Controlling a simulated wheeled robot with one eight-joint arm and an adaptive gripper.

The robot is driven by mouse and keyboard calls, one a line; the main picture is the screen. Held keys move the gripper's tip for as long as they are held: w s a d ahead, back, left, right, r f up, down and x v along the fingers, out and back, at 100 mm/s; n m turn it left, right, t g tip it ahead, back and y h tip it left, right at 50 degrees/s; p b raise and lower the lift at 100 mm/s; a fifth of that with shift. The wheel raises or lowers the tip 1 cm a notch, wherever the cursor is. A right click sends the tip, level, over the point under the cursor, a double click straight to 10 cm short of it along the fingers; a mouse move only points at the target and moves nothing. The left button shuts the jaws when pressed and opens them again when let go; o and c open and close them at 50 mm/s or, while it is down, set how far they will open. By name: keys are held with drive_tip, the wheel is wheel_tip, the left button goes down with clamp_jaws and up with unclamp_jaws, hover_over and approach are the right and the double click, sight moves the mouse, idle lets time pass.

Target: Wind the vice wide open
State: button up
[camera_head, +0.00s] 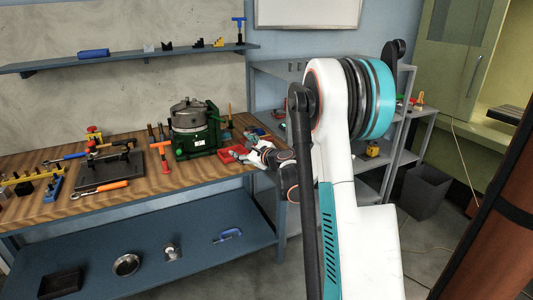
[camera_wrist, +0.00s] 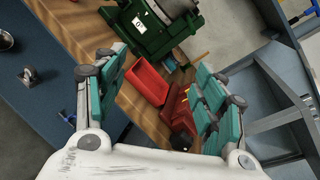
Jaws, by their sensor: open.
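My gripper (camera_wrist: 162,66) is open and empty in the wrist view, with teal finger pads wide apart. In the head view my gripper (camera_head: 241,153) is at the front edge of the wooden bench, right of the green machine. Between the fingers in the wrist view is a red tray (camera_wrist: 148,82). Right of it is a dark red object (camera_wrist: 181,108) with a black round part, close to the right finger and partly hidden by it. It may be the vice, but I cannot tell for sure. Its jaws and handle are not clear.
The green machine (camera_head: 194,138) with a metal drum stands behind the tray; its base (camera_wrist: 150,30) also shows in the wrist view. Tools and a dark plate (camera_head: 108,172) lie on the left of the bench (camera_head: 150,192). Grey shelving (camera_head: 282,68) stands to the right.

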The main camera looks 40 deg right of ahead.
drive_tip(key=s+d+f+m+t+h, duration=0.1)
drive_tip(key=s+d+f+m+h, duration=0.1)
drive_tip(key=d+f+m, duration=0.55)
drive_tip(key=s+d+f+m+h, duration=0.25)
drive_tip(key=d+f, duration=0.25)
drive_tip(key=d, duration=0.5)
drive_tip(key=shift+y, duration=0.25)
drive_tip(key=w+b, duration=0.1)
drive_tip(key=w, duration=0.3)
drive_tip(key=w+d+b, duration=0.1)
drive_tip(key=w+b, duration=0.1)
drive_tip(key=w, duration=0.2)
drive_tip(key=w+d+b, duration=0.1)
drive_tip(key=w, duration=0.4)
drive_tip(key=shift+d+f+b, duration=0.15)
drive_tip(key=shift+d+b, duration=0.1)
drive_tip(key=shift+b, duration=0.1)
drive_tip(key=shift+w+d, duration=0.15)
drive_tip(key=shift+w, duration=0.3)
drive_tip(key=c, duration=1.1)
